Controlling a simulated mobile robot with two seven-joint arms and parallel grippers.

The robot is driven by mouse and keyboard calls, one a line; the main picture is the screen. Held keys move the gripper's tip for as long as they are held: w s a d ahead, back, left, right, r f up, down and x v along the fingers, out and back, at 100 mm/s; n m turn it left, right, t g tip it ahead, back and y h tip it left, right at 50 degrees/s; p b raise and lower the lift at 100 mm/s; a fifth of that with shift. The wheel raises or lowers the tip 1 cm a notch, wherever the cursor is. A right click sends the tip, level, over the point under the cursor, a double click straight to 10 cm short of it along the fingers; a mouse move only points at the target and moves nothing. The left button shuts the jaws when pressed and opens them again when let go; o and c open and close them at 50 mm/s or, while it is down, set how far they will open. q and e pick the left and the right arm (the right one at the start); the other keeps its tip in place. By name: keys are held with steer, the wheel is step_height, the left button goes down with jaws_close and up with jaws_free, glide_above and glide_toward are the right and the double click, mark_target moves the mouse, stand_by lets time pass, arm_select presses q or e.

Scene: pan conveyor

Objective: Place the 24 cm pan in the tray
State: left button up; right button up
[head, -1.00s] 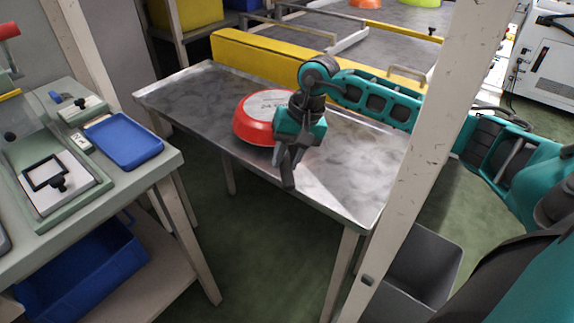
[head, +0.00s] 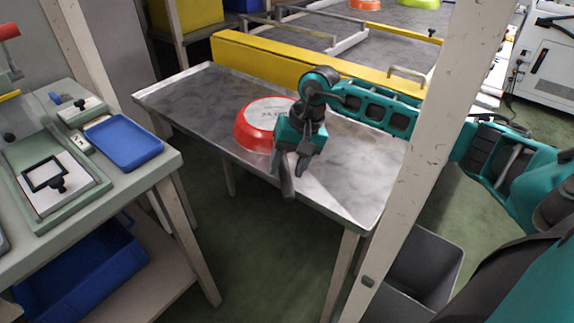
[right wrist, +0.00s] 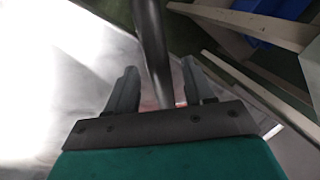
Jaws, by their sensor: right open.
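The red pan (head: 250,133) lies upside down on the metal table, its pale grey base up with small print that I cannot fully read. Its dark handle (head: 287,187) points toward the table's front edge. My right gripper (head: 290,165) is over the handle, open, with a finger on each side. In the right wrist view the handle (right wrist: 155,45) runs between the two spread fingers of the gripper (right wrist: 160,88). A blue tray (head: 124,141) lies empty on the bench at left. My left gripper is not in view.
The metal table (head: 185,95) has free room left of the pan. A yellow rail (head: 265,62) runs behind it, with orange (head: 365,4) and green (head: 418,3) pans beyond. A pale post (head: 425,130) stands in front of my right arm. A grey bin (head: 425,265) is below.

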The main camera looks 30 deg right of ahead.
steer(key=p+v, duration=0.1)
steer(key=v, duration=1)
steer(key=shift+r, duration=0.2)
